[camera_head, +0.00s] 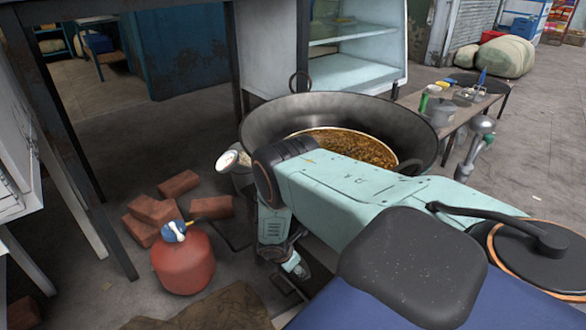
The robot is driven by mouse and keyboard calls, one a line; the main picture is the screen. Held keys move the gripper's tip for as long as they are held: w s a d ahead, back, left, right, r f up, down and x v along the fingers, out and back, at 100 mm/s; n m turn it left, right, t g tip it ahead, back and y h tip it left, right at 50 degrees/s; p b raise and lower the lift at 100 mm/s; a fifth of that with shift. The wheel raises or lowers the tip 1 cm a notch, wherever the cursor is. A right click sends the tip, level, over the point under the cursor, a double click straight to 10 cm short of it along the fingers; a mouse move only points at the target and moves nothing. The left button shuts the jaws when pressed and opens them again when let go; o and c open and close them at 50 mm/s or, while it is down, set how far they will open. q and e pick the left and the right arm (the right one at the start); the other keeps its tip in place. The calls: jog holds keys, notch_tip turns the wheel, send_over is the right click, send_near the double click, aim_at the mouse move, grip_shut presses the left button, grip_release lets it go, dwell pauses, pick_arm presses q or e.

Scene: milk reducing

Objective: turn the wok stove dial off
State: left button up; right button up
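A large dark wok (270,121) of brown food sits in the middle of the head view. The stove under it is mostly hidden behind my mint-green arm. That arm reaches across the wok's front and bends down; I take it for my left one. Its gripper (296,268) is low in front of the stove, small and dark, and its fingers are not clear. I cannot make out the stove dial or whether the gripper touches it. A red gas cylinder (184,264) with a blue-and-white valve (174,232) stands left of the gripper, apart from it.
Several loose bricks (180,184) lie behind the cylinder. A low table (462,118) with a pot and bottles is at the right. A glass cabinet (350,72) stands behind. Floor at the left is partly clear.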

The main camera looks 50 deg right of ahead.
jog(key=shift+c, duration=0.3)
jog(key=c, duration=1.1)
jog(key=shift+r+p, duration=0.1)
jog(key=shift+p, duration=0.35)
jog(key=t+p, duration=0.1)
jog(key=p, duration=0.3)
jog(key=t+p, duration=0.1)
jog(key=p, duration=0.3)
jog(key=shift+d+r+p, duration=0.1)
jog(key=shift+d+p, duration=0.15)
jog(key=shift+p, duration=0.15)
jog(key=shift+s+m+t+p, duration=0.1)
jog(key=shift+m+t+p, duration=0.35)
jog(key=shift+p, duration=0.75)
jog(key=shift+a+f+t+h+p, duration=0.1)
jog(key=shift+f+t+h+p, duration=0.2)
jog(key=shift+t+p, duration=0.15)
jog(key=shift+a, duration=0.1)
